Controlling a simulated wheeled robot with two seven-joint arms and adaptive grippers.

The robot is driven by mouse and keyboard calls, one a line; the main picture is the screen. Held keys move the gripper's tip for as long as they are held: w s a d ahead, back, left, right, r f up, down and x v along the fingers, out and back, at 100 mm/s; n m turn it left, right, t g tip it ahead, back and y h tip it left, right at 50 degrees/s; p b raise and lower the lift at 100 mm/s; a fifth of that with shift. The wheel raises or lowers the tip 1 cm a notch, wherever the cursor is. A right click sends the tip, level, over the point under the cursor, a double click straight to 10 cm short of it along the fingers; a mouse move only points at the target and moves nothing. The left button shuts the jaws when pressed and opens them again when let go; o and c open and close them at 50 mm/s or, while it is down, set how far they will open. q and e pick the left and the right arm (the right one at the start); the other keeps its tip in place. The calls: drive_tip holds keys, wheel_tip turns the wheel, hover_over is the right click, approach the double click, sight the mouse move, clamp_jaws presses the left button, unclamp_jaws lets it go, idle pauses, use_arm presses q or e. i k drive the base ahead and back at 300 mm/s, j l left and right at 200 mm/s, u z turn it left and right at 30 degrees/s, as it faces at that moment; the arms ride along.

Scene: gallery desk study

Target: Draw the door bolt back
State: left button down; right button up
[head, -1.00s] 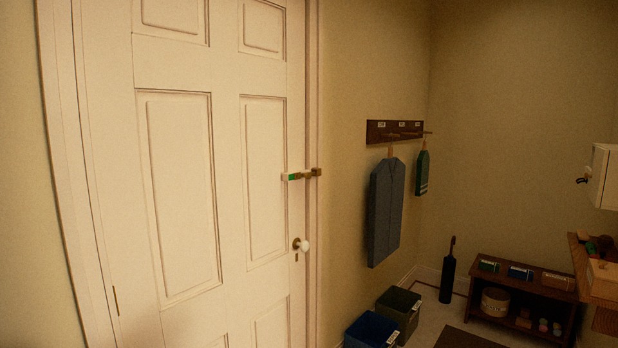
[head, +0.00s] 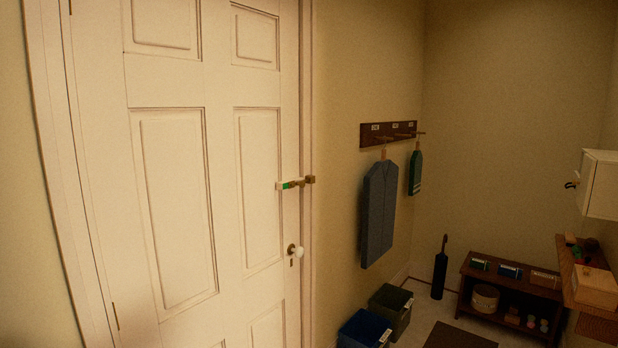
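The door bolt (head: 294,183) is a small brass bar on a white and green mount near the door's right edge. Its right end meets a brass keeper (head: 310,179) on the frame, so it spans the gap. The white panelled door (head: 223,160) looks closed. A white round knob (head: 299,252) on a brass plate sits below the bolt. Neither of my grippers shows in the head view.
Two bins (head: 390,310) stand below. A low shelf (head: 510,300) and a white cabinet (head: 599,184) are at right.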

sight(301, 183)
drive_tip(key=i+l, duration=0.2)
drive_tip(key=i, duration=0.45)
drive_tip(key=i+l, duration=0.2)
drive_tip(key=i, duration=0.5)
drive_tip(key=i+l, duration=0.2)
drive_tip(key=i, duration=0.45)
drive_tip(key=z, duration=0.05)
